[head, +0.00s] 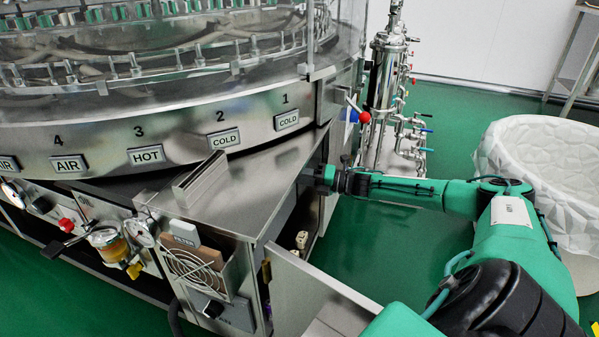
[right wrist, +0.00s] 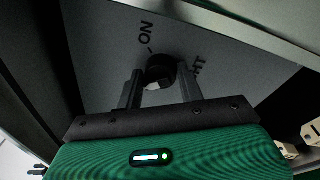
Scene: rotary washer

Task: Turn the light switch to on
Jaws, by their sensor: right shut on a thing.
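The light switch is a round black knob (right wrist: 160,66) on a grey panel in the right wrist view. The word ON with a small tick is printed beside it, and the letters HT show at its right, partly covered. My right gripper (right wrist: 160,76) has its two fingers on either side of the knob and is shut on it. In the head view my right arm reaches in from the right to the machine's side, and the switch and fingertips are hidden there. My left gripper is in neither view.
The rotary washer (head: 185,125) with numbered stations fills the left. An open cabinet door (head: 315,295) stands below my right arm. Steel piping with valves (head: 385,95) stands behind it, and a white lined bin (head: 545,160) is at the right. Green floor between them is clear.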

